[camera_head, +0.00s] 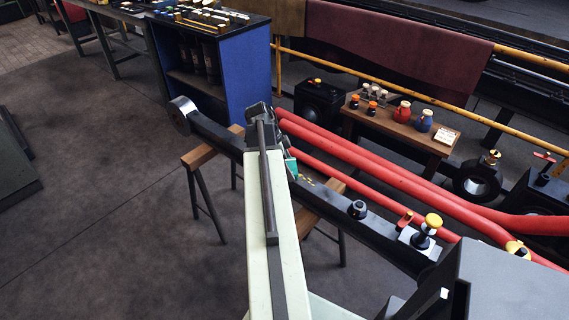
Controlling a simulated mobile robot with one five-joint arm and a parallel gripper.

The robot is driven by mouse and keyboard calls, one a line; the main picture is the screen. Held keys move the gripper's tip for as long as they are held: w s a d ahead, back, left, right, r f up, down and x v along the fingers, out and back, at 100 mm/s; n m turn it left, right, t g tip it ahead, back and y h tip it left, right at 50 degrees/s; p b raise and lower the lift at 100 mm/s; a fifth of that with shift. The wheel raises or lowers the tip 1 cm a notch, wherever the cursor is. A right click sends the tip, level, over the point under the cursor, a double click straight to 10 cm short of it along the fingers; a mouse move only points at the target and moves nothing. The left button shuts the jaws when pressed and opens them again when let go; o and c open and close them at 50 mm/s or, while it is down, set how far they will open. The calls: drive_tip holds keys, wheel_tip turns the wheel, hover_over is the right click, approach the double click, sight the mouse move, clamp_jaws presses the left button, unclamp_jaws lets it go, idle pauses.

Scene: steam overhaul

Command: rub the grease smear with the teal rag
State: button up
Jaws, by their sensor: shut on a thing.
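The teal rag (291,165) shows as a small patch beside my pale arm, at the top of a long dark rod (215,133). My gripper (288,153) is shut on the rag; its fingertips are mostly hidden by my arm. Small yellow-brown specks, seemingly the grease smear (306,180), lie on the rod just right of and below the rag. I cannot tell whether the rag touches the rod or the smear.
The rod rests on wooden trestles (200,154). Red pipes (390,180) run close behind it. A small wooden table (397,128) with jars stands behind.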

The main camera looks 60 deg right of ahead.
sight(315, 185)
drive_tip(key=shift+s+a, duration=0.35)
drive_tip(key=shift+s, duration=1.35)
drive_tip(key=shift+s+a, duration=0.4)
drive_tip(key=shift+s, duration=1.3)
drive_tip(key=shift+s+a, duration=0.35)
drive_tip(key=shift+s, duration=1.35)
wheel_tip(315, 185, up, 6)
drive_tip(key=p, duration=0.6)
wheel_tip(315, 185, up, 3)
drive_tip(key=p, duration=0.3)
